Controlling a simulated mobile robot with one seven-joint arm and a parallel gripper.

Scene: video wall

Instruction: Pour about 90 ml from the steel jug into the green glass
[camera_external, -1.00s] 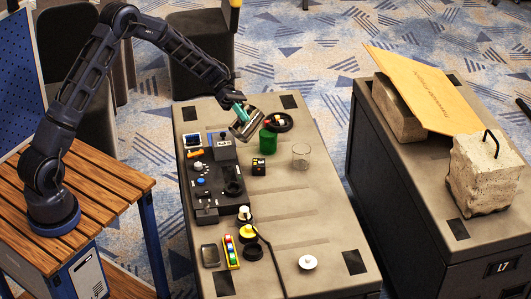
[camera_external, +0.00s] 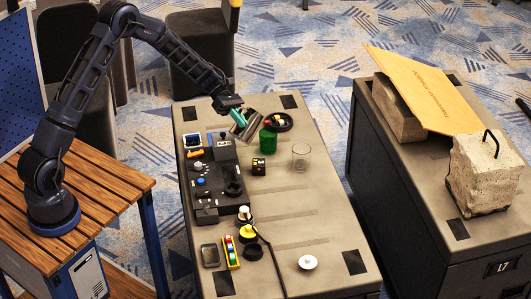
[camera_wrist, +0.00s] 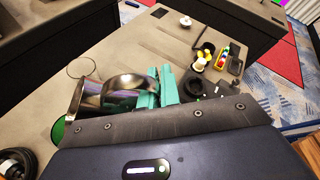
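The steel jug (camera_external: 251,127) is held above the table, tilted steeply with its mouth toward the green glass (camera_external: 268,142). My gripper (camera_external: 239,118) is shut on the jug, and its teal fingers also show beside the jug (camera_wrist: 131,88) in the wrist view. The green glass stands upright on the table, just right of and below the jug. In the wrist view only an edge of the green glass (camera_wrist: 58,131) shows, mostly hidden behind the jug and my gripper. I cannot see any liquid stream or the level in the glass.
A clear glass (camera_external: 301,157) stands right of the green glass. A dark round dish (camera_external: 286,126) with small items lies behind it. A black control panel (camera_external: 215,190) fills the table's left side.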

